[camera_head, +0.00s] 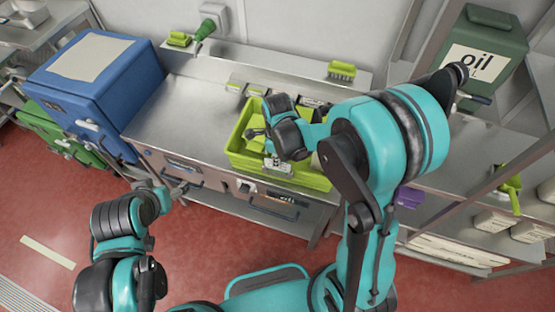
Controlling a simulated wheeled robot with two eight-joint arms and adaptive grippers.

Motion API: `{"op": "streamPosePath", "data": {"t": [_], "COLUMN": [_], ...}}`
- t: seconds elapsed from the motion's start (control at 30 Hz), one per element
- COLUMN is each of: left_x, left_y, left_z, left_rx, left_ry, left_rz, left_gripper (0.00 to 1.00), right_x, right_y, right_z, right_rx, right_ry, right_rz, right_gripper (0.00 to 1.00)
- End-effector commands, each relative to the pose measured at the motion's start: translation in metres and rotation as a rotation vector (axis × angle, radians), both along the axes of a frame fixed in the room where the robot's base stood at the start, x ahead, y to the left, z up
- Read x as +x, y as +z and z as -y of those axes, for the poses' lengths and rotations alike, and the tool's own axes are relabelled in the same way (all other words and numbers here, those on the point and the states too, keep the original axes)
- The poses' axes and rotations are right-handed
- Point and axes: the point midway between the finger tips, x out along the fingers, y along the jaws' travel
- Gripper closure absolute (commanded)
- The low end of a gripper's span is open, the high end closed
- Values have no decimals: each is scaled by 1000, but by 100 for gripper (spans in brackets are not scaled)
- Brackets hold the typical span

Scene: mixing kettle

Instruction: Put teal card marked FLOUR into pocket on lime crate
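The lime crate (312,179) stands on the steel worktop near the middle of the view, partly covered by my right arm. A small pale label or card with dark marks (277,164) shows at its front wall; I cannot tell whether it sits in a pocket. I cannot make out a teal card marked FLOUR. My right gripper (256,133) is over the left part of the crate, its fingers small and partly hidden, so its opening and any hold are unclear. My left gripper (180,190) is in front of the worktop's drawers, away from the crate; its opening is unclear.
A blue box (90,85) stands left, with a green box (55,130) below it. A lime brush (341,70) and a green-handled tool (205,29) are along the back ledge. A green oil bin (487,50) stands right. The worktop left of the crate is clear.

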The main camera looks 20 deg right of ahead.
Motion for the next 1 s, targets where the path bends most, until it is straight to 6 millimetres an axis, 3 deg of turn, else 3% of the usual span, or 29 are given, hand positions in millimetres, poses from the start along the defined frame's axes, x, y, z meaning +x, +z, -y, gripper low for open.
{"op": "streamPosePath", "data": {"t": [0.5,1.0], "left_x": [0,0], "left_y": [-18,-20], "left_z": [0,0], "left_rx": [0,0], "left_ry": [0,0], "left_rz": [0,0], "left_gripper": [29,29], "right_x": [0,0], "right_y": [-19,-20], "right_z": [0,0], "right_rx": [0,0], "right_ry": [0,0], "right_rz": [0,0], "right_gripper": [100,100]}}
